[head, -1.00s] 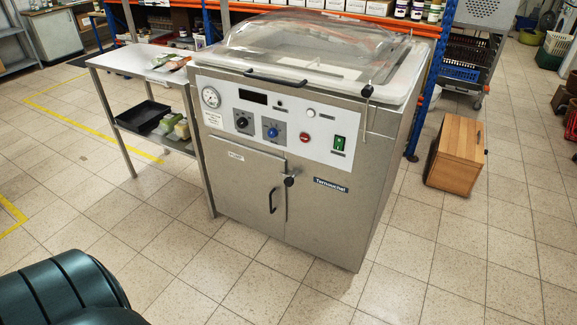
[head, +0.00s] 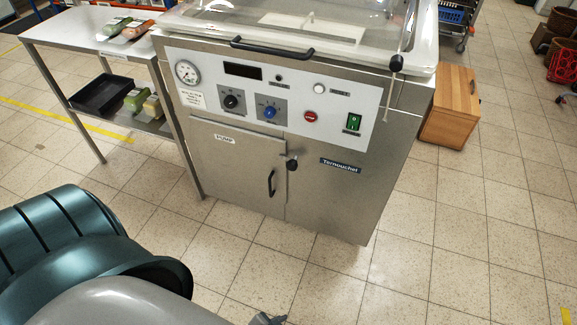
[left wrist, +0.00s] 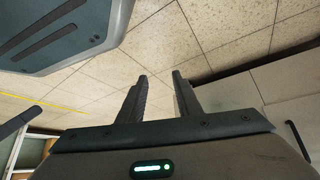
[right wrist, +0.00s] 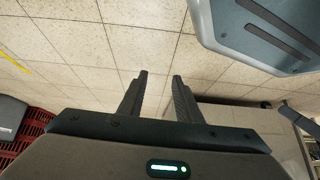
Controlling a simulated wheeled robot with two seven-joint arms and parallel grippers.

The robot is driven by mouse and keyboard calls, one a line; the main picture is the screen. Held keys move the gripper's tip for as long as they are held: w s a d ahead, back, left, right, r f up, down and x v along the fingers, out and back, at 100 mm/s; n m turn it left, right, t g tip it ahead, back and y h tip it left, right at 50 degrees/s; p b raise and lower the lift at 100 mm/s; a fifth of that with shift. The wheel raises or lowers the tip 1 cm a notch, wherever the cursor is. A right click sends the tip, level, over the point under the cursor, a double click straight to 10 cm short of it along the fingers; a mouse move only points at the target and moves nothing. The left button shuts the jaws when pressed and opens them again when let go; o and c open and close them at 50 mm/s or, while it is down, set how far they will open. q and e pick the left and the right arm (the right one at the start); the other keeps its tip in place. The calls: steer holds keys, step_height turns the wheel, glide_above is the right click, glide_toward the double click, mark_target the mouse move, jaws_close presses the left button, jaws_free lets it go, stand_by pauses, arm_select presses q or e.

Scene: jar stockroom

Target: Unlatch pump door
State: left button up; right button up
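The pump door (head: 235,170) is the lower left panel of the steel machine (head: 330,190) and looks shut. It carries a PUMP label and a black upright handle (head: 271,183). A dark latch knob (head: 291,164) sits at its right edge, just above the handle. My left gripper (left wrist: 159,75) is open and empty over the floor; a small dark tip at the bottom of the head view looks like part of it, apart from the door. My right gripper (right wrist: 160,74) is open and empty over floor tiles, and I cannot make it out in the head view.
A control panel (head: 205,75) and a black lid handle (head: 272,47) are above the door. A steel side table (head: 55,29) with a black tray (head: 103,96) stands left. A wooden box (head: 452,105) stands right. The floor in front is clear.

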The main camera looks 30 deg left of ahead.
arm_select(q)
steer(key=shift+o, duration=0.4)
steer(key=shift+s+d, duration=0.1)
steer(key=shift+d, duration=0.15)
steer(key=o, duration=0.4)
steer(key=shift+w+r, duration=0.1)
steer(key=shift+w, duration=0.1)
steer(key=w+a+r+n+t+y+b, duration=0.1)
steer(key=w+a+r+t+b, duration=0.2)
steer(key=w+a+r, duration=0.35)
steer(key=w+a+r+n+t+y+b, duration=0.1)
steer(key=w+a+r+t+b, duration=0.25)
steer(key=w, duration=0.65)
steer(key=w+a+r+t+y+b, duration=0.1)
steer(key=w+a+r+t+y, duration=0.1)
steer(key=a+r, duration=0.3)
steer(key=w+a+r+n+t+y+b, duration=0.1)
steer(key=w+a+r+t+y+b, duration=0.1)
steer(key=a+r, duration=0.4)
step_height(320, 180, up, 6)
steer(key=shift+w+a+f, duration=0.15)
steer(key=shift+w+f, duration=0.1)
steer(key=shift+w, duration=0.1)
arm_select(e)
steer(key=s+d+r+g+h, duration=0.1)
steer(key=s+d+r+g, duration=0.1)
steer(key=d+r+g, duration=0.2)
steer(key=shift+r, duration=0.7)
